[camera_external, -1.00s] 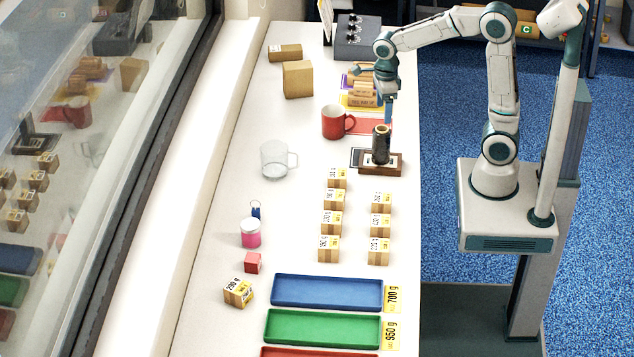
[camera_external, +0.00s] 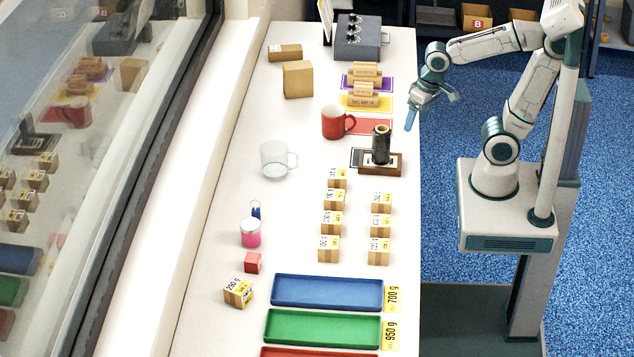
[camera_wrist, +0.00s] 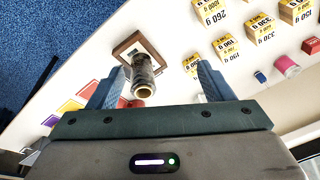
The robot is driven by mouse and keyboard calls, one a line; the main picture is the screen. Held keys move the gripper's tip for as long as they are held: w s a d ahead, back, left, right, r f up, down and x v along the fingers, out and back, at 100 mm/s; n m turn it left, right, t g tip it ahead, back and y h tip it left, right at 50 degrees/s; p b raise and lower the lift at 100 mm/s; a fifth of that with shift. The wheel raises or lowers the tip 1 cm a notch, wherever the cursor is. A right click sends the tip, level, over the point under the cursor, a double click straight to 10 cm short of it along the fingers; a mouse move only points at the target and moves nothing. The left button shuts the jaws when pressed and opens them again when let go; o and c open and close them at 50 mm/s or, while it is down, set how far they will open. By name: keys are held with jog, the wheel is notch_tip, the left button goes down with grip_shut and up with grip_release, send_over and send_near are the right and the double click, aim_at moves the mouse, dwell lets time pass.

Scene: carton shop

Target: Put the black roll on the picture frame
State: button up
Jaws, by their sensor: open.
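The black roll (camera_external: 381,145) stands upright on the brown picture frame (camera_external: 391,169), near the right edge of the white table. In the wrist view the black roll (camera_wrist: 143,72) and the picture frame (camera_wrist: 127,45) show beyond my fingers, with the roll's pale hollow end towards the camera. My gripper (camera_external: 410,118) is open and empty, apart from the roll and up to its right, near the table's edge. In the wrist view my gripper (camera_wrist: 160,85) shows its two blue fingers spread wide with nothing held between them.
A red mug (camera_external: 334,122) stands behind and left of the frame. A clear glass mug (camera_external: 274,160) is to the left. Several labelled weight blocks (camera_external: 331,222) stand in front. Blue floor is open at right.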

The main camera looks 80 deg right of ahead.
jog(key=n, duration=0.2)
jog(key=s+a+n, duration=0.1)
jog(key=n, duration=0.1)
jog(key=s+n, duration=0.1)
jog(key=n, duration=0.1)
jog(key=shift+s+a+f+t, duration=0.15)
jog(key=shift+s+a+t, duration=0.05)
jog(key=shift+a+t, duration=0.1)
dwell(0.8)
